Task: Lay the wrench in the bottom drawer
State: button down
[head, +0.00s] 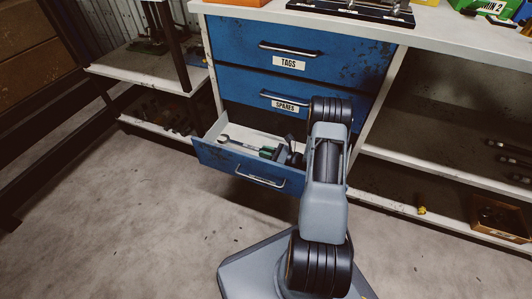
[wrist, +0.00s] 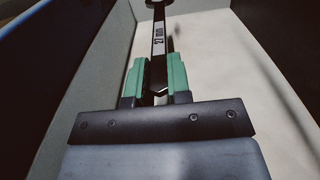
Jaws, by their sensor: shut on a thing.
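The bottom drawer (head: 235,166) is pulled open under the drawers labelled TAGS and SPARES. My gripper (head: 267,152) is inside it, reaching in from the right. Its green finger pads are shut on the wrench (head: 239,144). In the wrist view the wrench (wrist: 159,38) extends straight ahead from between the pads of my gripper (wrist: 155,78), over the pale drawer floor (wrist: 215,50). Its near end shows between the pads. I cannot tell whether the wrench touches the floor. My arm hides the drawer's right part in the head view.
The TAGS drawer (head: 317,66) and the SPARES drawer (head: 255,96) above are shut. In the wrist view a drawer wall (wrist: 95,65) runs close on the left. More floor is free to the right. Open shelves (head: 440,125) stand right of the drawers.

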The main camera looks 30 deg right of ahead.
jog(key=shift+f+b, duration=0.3)
jog(key=shift+f, duration=0.2)
jog(key=c, duration=1.1)
grip_release()
jog(key=shift+r, duration=0.1)
jog(key=shift+r+p, duration=0.35)
jog(key=shift+p, duration=0.05)
jog(key=p+v, duration=0.1)
jog(key=v, duration=0.2)
jog(key=p+v, duration=0.1)
jog(key=v, duration=0.2)
jog(key=shift+s+d+r, duration=0.15)
jog(key=shift+r, duration=0.1)
jog(key=shift+s+d+f, duration=0.1)
jog(key=shift+s+d, duration=0.25)
jog(key=shift+s, duration=0.05)
jog(key=shift+p, duration=0.3)
